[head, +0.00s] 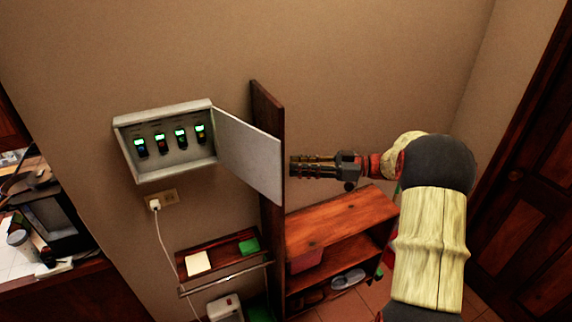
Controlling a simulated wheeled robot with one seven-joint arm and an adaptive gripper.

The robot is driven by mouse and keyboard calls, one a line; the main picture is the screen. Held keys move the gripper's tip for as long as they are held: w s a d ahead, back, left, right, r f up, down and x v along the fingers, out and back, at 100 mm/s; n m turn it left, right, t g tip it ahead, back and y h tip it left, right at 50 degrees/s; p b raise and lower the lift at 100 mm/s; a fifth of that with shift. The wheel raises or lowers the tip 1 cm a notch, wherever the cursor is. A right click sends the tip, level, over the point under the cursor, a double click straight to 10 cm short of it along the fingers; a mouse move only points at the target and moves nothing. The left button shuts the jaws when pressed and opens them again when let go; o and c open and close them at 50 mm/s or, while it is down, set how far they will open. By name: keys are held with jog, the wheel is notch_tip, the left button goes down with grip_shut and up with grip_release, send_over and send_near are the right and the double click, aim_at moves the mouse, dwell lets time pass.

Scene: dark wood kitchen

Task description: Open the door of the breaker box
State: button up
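The breaker box (175,146) is a pale metal box on the wall at the left. It holds a row of several breakers with lit green displays. Its door (249,154) is swung open to the right, and the inside of the box shows. The door's free edge reaches in front of a dark wooden panel. My gripper (291,166) is to the right of the door's free edge, pointing left, with a small gap between them in the picture. It seems to hold nothing. I cannot tell from this side whether its fingers are apart.
A dark wooden panel (267,105) stands upright behind the door. A wooden shoe shelf (335,221) stands below my gripper. A wall outlet (162,197) with a plugged white cord is under the box. A brown door (530,190) is at the right.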

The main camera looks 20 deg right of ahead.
jog(key=v, duration=0.7)
jog(key=shift+s+r, duration=0.2)
jog(key=shift+s, duration=0.15)
